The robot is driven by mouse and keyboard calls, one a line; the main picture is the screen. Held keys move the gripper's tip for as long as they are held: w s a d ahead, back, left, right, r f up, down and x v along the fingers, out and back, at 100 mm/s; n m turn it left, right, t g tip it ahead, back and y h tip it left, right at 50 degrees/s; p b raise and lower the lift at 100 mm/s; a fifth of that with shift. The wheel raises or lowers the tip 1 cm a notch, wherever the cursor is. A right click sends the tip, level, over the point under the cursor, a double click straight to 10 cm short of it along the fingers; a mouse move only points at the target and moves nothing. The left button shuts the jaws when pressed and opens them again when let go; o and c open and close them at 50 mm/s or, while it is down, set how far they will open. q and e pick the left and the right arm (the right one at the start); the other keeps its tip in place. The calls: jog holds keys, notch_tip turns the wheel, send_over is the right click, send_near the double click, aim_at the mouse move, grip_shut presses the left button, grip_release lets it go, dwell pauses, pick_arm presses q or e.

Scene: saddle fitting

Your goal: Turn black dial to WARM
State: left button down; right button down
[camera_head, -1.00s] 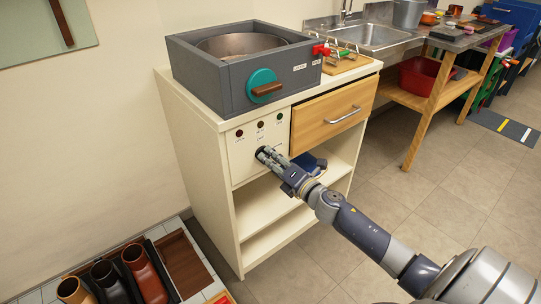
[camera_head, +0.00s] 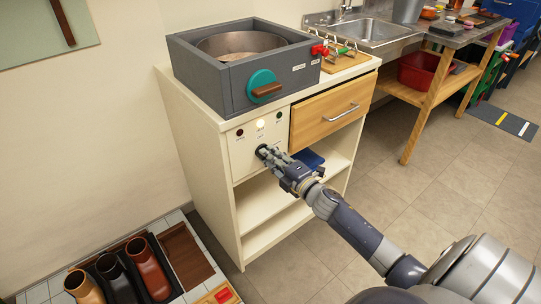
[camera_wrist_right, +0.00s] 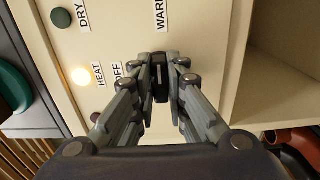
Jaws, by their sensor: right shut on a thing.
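The black dial (camera_wrist_right: 160,88) is on the cream front panel (camera_head: 241,160) of the cabinet, mostly hidden by my fingers. My right gripper (camera_head: 265,152) is shut on it; in the right wrist view its fingertips (camera_wrist_right: 160,68) sit on both sides of the dial. An OFF label (camera_wrist_right: 118,73) is left of the dial and a WARM label (camera_wrist_right: 160,14) is above it in that view. I cannot make out where the dial points. A lamp (camera_head: 260,124) by the HEAT label (camera_wrist_right: 98,74) glows bright. My left gripper is not in view.
A grey box (camera_head: 205,85) with a round metal pan and a teal knob (camera_head: 260,78) stands on the cabinet. A wooden drawer (camera_head: 320,118) is right of the panel, open shelves below. Boots (camera_head: 148,268) stand on a tray at lower left.

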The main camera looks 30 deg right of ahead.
jog(key=shift+d, duration=0.1)
jog(key=c, duration=1.6)
grip_release()
jog(key=shift+s, duration=0.1)
jog(key=s, duration=1.1)
jog(key=shift+s+d, duration=0.4)
jog(key=shift+d, duration=0.05)
jog(key=shift+f, duration=0.1)
